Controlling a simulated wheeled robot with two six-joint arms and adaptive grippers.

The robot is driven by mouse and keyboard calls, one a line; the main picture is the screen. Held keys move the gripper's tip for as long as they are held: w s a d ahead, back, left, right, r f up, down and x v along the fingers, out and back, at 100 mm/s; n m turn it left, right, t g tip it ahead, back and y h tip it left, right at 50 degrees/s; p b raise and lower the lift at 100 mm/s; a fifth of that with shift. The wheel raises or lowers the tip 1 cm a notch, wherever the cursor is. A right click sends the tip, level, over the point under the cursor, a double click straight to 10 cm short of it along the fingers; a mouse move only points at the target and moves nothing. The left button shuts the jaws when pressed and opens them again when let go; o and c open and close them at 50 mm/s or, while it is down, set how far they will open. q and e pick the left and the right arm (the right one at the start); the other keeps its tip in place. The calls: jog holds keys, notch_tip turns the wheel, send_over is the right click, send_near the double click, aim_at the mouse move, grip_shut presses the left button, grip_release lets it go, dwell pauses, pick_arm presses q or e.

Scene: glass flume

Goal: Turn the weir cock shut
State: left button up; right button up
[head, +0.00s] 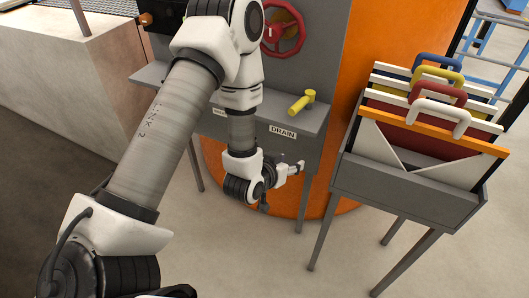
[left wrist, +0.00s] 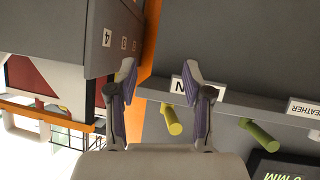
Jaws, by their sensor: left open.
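I cannot pick out a cock labelled weir in these frames. In the head view a yellow cock handle (head: 302,102) stands on the grey ledge above a DRAIN label (head: 283,131); it also shows in the left wrist view (left wrist: 171,119). The left wrist view also shows a green cock handle (left wrist: 261,134) near a label ending in "EATHER" (left wrist: 305,107). My left arm hides that part of the ledge in the head view. My left gripper (head: 294,173) is open and empty, below the ledge; its fingers (left wrist: 158,78) span the left wrist view. My right gripper is out of view.
A red handwheel (head: 283,31) is on the grey panel above the ledge. A grey rack (head: 407,178) with colored handled boards stands at right, before an orange column (head: 372,40). A pale counter (head: 60,75) is at left. Open floor lies in front.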

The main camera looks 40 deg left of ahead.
pick_arm(q)
jog(key=s+d+f+g+p, duration=0.1)
jog(key=s+f+g+p, duration=0.2)
jog(key=s, duration=0.4)
jog(key=s+d+f+m+g+p, duration=0.1)
jog(key=s+d+f+g+p, duration=0.1)
jog(key=s, duration=0.5)
notch_tip(320, 180, down, 3)
jog(key=g+p, duration=0.1)
jog(key=g, duration=0.1)
jog(key=shift+s+d+r+g+h, duration=0.15)
jog(key=shift+s+d+g+h, duration=0.15)
jog(key=shift+s+g, duration=0.1)
jog(key=shift+w, duration=0.1)
